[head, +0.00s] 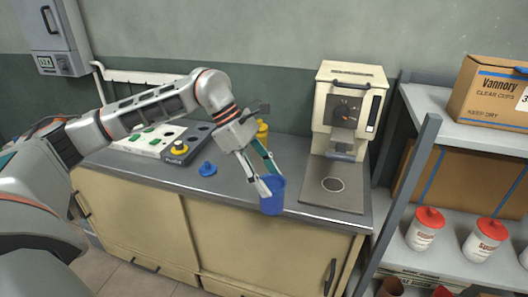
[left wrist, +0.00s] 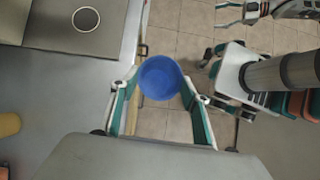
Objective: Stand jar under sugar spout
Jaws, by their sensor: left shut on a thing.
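The open-topped blue jar (head: 272,197) is upright between the fingers of my left gripper (head: 268,188), which is shut on it. In the left wrist view the jar (left wrist: 160,77) shows from above, its inside plain blue, against the floor just off the counter's front edge. The cream dispenser (head: 348,105) stands to the right on the counter. Its spout (head: 343,148) is above a grey plate (head: 335,192) with a ringed circle, which is clear. The ringed plate (left wrist: 75,25) is also at upper left in the left wrist view. My right gripper (left wrist: 235,12) is partly seen there.
A blue knobbed lid (head: 207,169) and a yellow item (head: 262,130) are on the counter (head: 225,182). A dark tray with a yellow knob (head: 179,148) is farther left. A metal shelf with a carton (head: 490,90) and red-lidded jars (head: 425,228) stands right of the counter.

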